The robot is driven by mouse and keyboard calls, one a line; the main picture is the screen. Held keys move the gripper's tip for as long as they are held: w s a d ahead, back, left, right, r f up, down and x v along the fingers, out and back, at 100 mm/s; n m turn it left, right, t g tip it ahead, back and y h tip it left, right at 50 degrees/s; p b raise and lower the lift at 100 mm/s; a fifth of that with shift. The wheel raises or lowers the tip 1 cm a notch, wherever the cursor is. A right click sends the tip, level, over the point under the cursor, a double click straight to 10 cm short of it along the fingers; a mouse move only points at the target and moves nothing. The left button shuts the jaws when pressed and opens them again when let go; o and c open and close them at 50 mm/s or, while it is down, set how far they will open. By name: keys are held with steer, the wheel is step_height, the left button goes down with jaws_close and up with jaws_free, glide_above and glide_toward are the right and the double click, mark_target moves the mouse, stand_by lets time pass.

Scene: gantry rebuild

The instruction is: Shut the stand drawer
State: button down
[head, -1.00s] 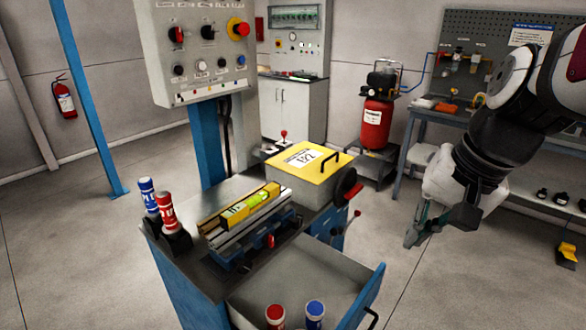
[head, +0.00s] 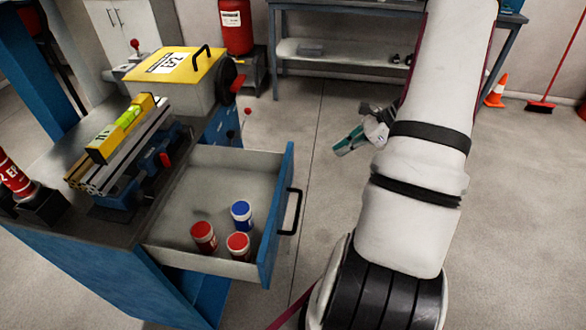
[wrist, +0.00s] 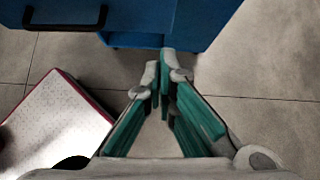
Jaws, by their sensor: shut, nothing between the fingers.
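The stand drawer (head: 276,222) is pulled out from the blue stand (head: 90,272). Its blue front has a black handle (head: 291,211) facing right. Two red jars (head: 204,237) and a blue jar (head: 241,214) stand inside it. My gripper (head: 338,150), with green finger pads, is shut and empty in the air to the right of the drawer, apart from it. In the wrist view the fingertips (wrist: 162,62) are together, and the drawer's blue front with its black handle (wrist: 65,18) shows at the top left.
On the stand top are a yellow level (head: 126,125) on a rail and a yellow-lidded box (head: 172,75). A workbench (head: 380,55) stands at the back. A traffic cone (head: 497,90) and a broom (head: 540,104) are at the far right. The floor between drawer and workbench is clear.

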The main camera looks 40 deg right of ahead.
steer(key=w+r+x, duration=0.1)
steer(key=x, duration=1.2)
steer(key=shift+w+a+m, duration=0.15)
steer(key=shift+a+m, duration=0.1)
steer(key=shift+m, duration=0.15)
steer(key=shift+w+a+f, duration=0.1)
steer(key=w+a+b, duration=0.2)
steer(key=w+a, duration=0.3)
steer(key=w, duration=0.1)
steer(key=w+a+b, duration=0.2)
steer(key=w+a, duration=0.3)
steer(key=w, duration=0.2)
steer(key=w+a+b, duration=0.3)
steer(key=w+a, duration=0.3)
steer(key=w, duration=0.1)
steer(key=shift+w, duration=0.2)
steer(key=shift+w+a, duration=0.55)
steer(key=shift+w, duration=0.15)
steer(key=shift+a, duration=0.1)
